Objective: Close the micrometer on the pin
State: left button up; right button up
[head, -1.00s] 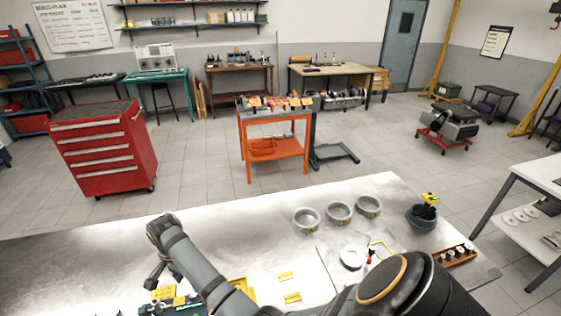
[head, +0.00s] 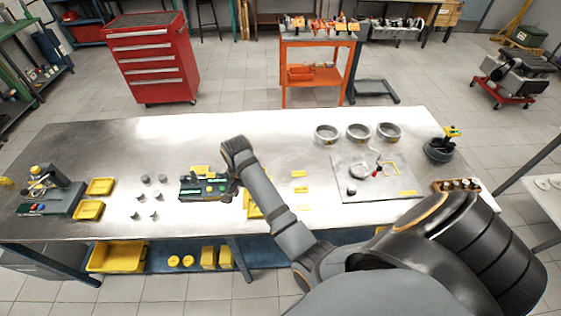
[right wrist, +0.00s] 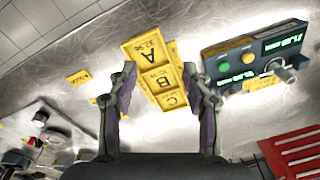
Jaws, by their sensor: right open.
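My right gripper (head: 230,186) is over the workbench, beside a dark device with green displays (head: 203,187), which I take to be the micrometer. In the right wrist view the gripper (right wrist: 160,80) is open and empty, its fingers above a yellow tray marked A, B, C (right wrist: 153,68). The device also shows in the right wrist view (right wrist: 248,62), right of the fingers and apart from them. A small metal cylinder (right wrist: 285,73) is at its right; I cannot tell whether this is the pin. My left gripper is out of view.
Several small grey cylinders (head: 146,179) stand left of the device. Yellow bins (head: 89,210) and another instrument (head: 50,195) are at the left. Three metal rings (head: 358,133) and a grey mat (head: 350,187) lie to the right. The bench's back middle is clear.

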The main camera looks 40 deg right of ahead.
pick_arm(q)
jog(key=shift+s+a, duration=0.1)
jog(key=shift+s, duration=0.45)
pick_arm(e)
jog(key=s+d+f+n, duration=0.1)
jog(key=s+d+n, duration=0.1)
jog(key=s, duration=0.3)
jog(key=s+d+n+t, duration=0.1)
jog(key=s+d+n, duration=0.1)
jog(key=s+n, duration=0.2)
jog(key=shift+s+d+f+t+h, duration=0.15)
jog(key=shift+s+f+t+h, duration=0.2)
jog(key=shift+s, duration=0.9)
